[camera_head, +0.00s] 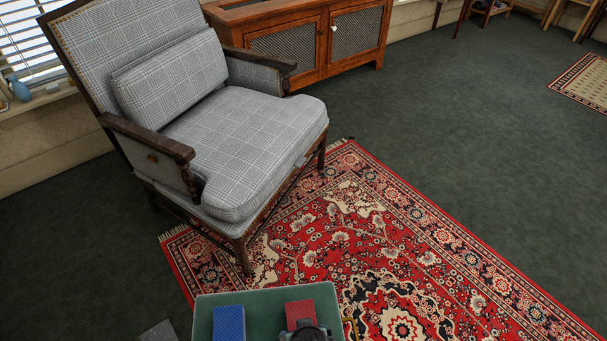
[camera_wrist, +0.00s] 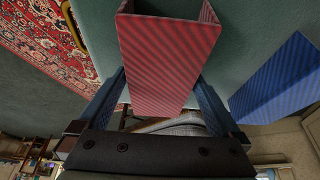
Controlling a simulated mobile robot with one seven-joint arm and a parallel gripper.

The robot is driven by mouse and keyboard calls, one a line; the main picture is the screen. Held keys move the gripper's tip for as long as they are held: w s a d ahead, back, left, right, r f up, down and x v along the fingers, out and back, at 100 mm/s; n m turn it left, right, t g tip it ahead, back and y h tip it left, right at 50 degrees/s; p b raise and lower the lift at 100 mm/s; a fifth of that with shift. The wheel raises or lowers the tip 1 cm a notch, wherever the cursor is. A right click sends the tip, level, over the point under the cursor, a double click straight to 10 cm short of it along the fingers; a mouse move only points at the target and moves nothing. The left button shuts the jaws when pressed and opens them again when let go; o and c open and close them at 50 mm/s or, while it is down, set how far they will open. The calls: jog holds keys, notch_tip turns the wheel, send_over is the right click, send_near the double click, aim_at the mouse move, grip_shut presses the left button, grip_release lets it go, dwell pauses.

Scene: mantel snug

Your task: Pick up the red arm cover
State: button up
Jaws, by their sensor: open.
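The red arm cover (camera_head: 299,312) lies on a green-topped surface (camera_head: 263,297) at the bottom of the head view. It has fine diagonal stripes and a folded, channel-like shape. In the wrist view the red arm cover (camera_wrist: 168,55) fills the middle, between the two fingers. My gripper (camera_wrist: 160,82) is open, with one finger on each side of the cover; I cannot tell whether either touches it. In the head view my gripper (camera_head: 309,333) overlaps the cover's near end and hides it.
A blue striped cover (camera_head: 229,322) lies left of the red one; it also shows in the wrist view (camera_wrist: 278,80). A brass-coloured handle (camera_head: 350,328) is at the surface's right edge. A grey plaid armchair (camera_head: 235,130) stands beyond, on a red patterned rug (camera_head: 370,240).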

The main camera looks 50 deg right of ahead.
jog(key=shift+c, duration=0.3)
jog(key=shift+r, duration=0.1)
jog(key=c, duration=1)
